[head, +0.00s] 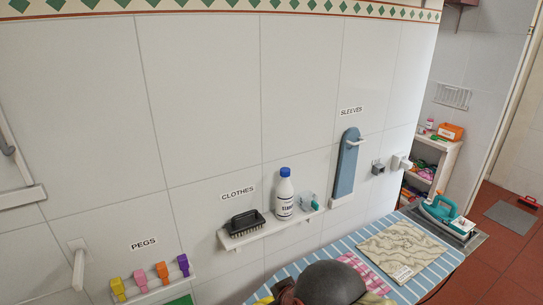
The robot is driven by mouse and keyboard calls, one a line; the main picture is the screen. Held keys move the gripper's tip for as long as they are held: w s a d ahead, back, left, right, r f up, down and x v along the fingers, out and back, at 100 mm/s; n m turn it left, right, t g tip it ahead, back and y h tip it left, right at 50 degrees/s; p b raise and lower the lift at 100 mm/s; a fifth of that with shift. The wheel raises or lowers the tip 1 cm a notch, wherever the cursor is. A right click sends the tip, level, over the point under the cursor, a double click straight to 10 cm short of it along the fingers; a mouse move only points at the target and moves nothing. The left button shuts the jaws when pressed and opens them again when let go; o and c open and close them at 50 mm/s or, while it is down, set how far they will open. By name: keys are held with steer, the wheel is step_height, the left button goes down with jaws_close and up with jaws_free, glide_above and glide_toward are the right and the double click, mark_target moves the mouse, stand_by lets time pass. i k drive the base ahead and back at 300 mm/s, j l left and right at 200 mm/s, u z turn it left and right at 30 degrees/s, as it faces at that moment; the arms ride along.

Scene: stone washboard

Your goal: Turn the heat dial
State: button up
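A teal and white iron (440,214) rests at the right end of the ironing board (437,267), on a dark grey rest (471,239). A heat dial cannot be made out on it at this size. A dark grey rounded shape with a brownish part beside it shows at the bottom middle, over the board; I cannot tell whether it is part of my arm. My gripper's fingertips are not in view.
A beige patterned cloth (402,247) and a pink checked cloth (362,269) lie on the striped board. A wall shelf (262,233) holds a brush (244,222) and a white bottle (284,196). A blue sleeve board (346,165) hangs on the wall. Coloured pegs (163,272) are at lower left.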

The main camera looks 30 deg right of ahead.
mark_target(464, 222)
steer(key=z, duration=2.3)
